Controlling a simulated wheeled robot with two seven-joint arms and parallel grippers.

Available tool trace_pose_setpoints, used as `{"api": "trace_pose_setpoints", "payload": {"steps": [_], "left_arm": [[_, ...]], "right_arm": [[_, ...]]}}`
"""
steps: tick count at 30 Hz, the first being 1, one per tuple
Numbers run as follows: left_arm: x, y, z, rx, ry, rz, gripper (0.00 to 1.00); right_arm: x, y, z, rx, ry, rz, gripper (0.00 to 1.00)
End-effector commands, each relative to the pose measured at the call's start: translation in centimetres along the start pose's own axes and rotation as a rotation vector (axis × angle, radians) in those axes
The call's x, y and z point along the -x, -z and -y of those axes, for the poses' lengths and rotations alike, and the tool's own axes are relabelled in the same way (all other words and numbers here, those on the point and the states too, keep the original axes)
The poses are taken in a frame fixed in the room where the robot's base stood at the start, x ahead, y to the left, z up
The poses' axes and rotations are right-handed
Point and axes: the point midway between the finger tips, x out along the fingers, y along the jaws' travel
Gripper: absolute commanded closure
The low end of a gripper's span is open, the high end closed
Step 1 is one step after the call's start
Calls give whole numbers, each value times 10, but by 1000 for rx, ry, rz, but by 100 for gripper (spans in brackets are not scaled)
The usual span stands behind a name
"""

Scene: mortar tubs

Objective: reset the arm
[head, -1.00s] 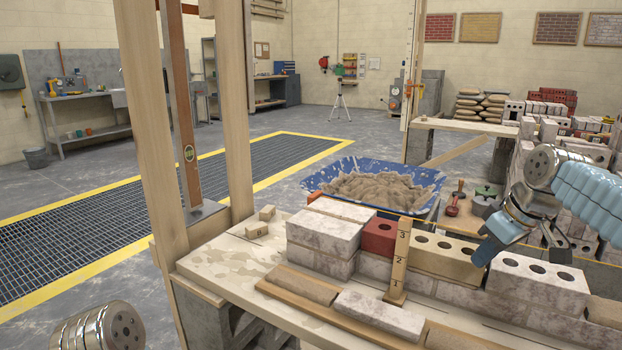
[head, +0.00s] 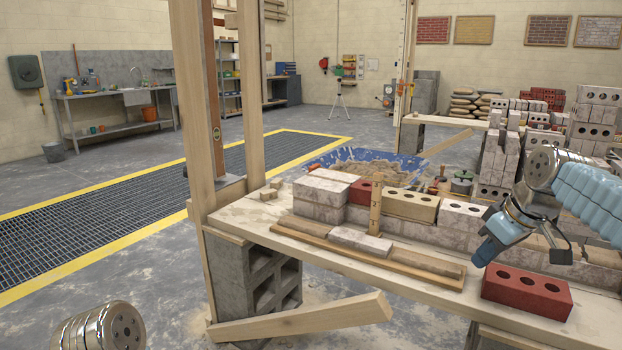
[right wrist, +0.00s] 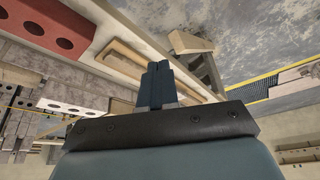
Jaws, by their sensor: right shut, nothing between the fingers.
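My right gripper (head: 482,256) is at the right of the head view, pointing down and to the left over the plank table (head: 262,232). It is shut and empty. In the right wrist view its dark fingers (right wrist: 157,85) are together, with nothing between them. In the head view a red three-hole brick (head: 527,290) lies below and right of it on the table's near right part. A white holed brick (head: 463,214) is on the low wall behind it. My left gripper is not in view; only a metal part of my left arm shows at bottom left.
A low brick wall (head: 395,225) runs along the table, with a wooden strip (head: 345,252) in front. Wooden posts (head: 192,90) stand left. A loose board (head: 300,322) slants low in front. The floor at left is open.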

Motion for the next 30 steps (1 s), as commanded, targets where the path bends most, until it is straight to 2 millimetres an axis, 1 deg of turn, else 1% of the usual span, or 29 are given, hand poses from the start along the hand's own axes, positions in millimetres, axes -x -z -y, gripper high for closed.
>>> {"api": "trace_pose_setpoints", "payload": {"steps": [1,5,11,14,17,18,20,23,24,26,27,29,30], "left_arm": [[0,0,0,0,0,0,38],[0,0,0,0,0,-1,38],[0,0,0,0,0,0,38],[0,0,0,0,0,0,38],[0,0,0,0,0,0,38],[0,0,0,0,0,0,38],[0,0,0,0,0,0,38],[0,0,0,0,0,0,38],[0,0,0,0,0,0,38],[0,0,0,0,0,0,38],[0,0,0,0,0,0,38],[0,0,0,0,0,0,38],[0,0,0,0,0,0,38]], "right_arm": [[-10,1,1,-4,7,6,100],[-29,3,2,-17,14,8,100],[-69,5,7,-42,33,17,100],[-97,5,12,-60,46,24,100],[-131,3,19,-85,62,31,100],[-147,1,22,-97,69,35,100],[-172,-3,30,-116,82,43,100],[-224,-15,48,-162,107,58,100],[-248,-23,58,-185,120,67,100],[-286,-39,77,-227,141,83,100],[-311,-52,92,-257,154,94,100],[-345,-74,115,-306,172,111,100],[-365,-91,131,-339,183,124,100]]}}
